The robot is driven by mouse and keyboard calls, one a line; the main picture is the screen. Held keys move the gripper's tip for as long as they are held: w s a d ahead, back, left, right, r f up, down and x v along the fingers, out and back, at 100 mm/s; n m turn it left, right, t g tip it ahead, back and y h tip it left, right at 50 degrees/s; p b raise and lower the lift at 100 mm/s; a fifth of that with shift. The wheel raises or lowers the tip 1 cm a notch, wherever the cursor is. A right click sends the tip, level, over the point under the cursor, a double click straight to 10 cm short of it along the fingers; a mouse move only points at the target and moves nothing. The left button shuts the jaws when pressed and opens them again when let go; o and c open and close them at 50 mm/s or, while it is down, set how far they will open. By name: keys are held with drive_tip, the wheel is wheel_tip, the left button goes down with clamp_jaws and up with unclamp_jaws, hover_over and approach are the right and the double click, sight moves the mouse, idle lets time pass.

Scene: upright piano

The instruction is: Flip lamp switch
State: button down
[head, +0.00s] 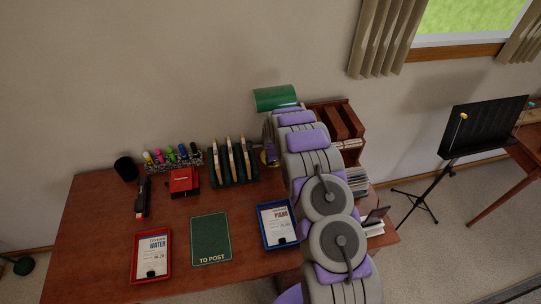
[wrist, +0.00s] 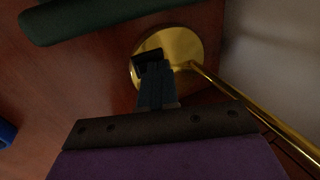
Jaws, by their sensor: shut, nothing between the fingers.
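The lamp has a green shade (head: 276,98) at the back of the desk in the head view, partly behind my arm. In the wrist view its round brass base (wrist: 186,44) lies on the wood, with a brass stem (wrist: 238,97) running to the lower right. My gripper (wrist: 149,60) is shut and empty, its dark fingertips over the left part of the base. I cannot tell whether they touch it. No switch can be made out; the fingers hide part of the base. In the head view my arm hides the gripper.
The wooden desk (head: 95,225) holds a dark green rack (head: 233,180) left of the lamp, a blue tray (head: 266,242), a red tray (head: 134,273) and a green mat (head: 211,240). A wooden shelf unit (head: 350,122) stands right of my arm. The wall is close behind.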

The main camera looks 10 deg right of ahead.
drive_tip(key=shift+a, duration=0.2)
drive_tip(key=shift+w+f, duration=0.1)
drive_tip(key=shift+f, duration=0.05)
drive_tip(key=shift+w+g, duration=0.1)
drive_tip(key=shift+g, duration=0.2)
drive_tip(key=shift+f, duration=0.1)
drive_tip(key=shift+s+f, duration=0.1)
drive_tip(key=shift+s, duration=0.2)
